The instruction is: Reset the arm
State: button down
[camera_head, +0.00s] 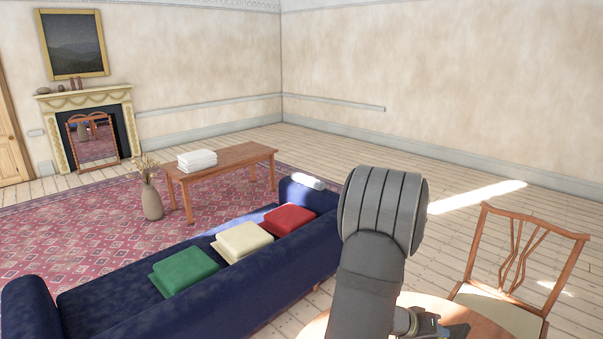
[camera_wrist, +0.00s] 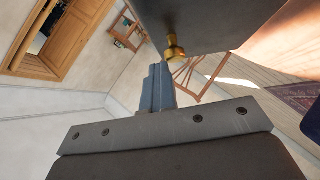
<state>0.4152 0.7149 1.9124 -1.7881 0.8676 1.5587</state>
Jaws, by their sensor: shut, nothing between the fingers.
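My arm (camera_head: 380,235) rises at the bottom middle of the head view, bent at a large dark grey joint. Its lower end reaches a round wooden table top (camera_head: 318,328), and the part of my gripper there is mostly hidden. In the wrist view my gripper (camera_wrist: 158,80) shows as narrow grey-blue fingers closed together, with nothing between them. A dark flat surface with a brass-coloured knob (camera_wrist: 175,49) is close to the fingers; I cannot tell whether they touch.
A blue sofa (camera_head: 195,310) with green, cream and red folded cloths stands left of my arm. A wooden chair (camera_head: 520,255) stands right. A low table (camera_head: 240,155) with white cloths is farther back. Open floor lies behind my arm.

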jog(key=shift+w+a+f+n+g+h, duration=0.15)
jog(key=shift+w+a+n+g+h, duration=0.1)
jog(key=shift+w+a+n+h, duration=0.4)
jog(key=shift+w+a+f+n+g+h, duration=0.1)
jog(key=shift+w+a+n+g+h, duration=0.2)
jog(key=shift+w+a+h, duration=0.6)
jog(key=shift+w+a, duration=0.15)
jog(key=w+a+r+m+y, duration=0.25)
jog(key=a+r, duration=0.35)
jog(key=a, duration=0.5)
jog(key=s+d+f+n, duration=0.1)
jog(key=d+f, duration=0.5)
jog(key=d, duration=0.4)
jog(key=shift+s+d+f, duration=0.2)
jog(key=shift+f, duration=0.2)
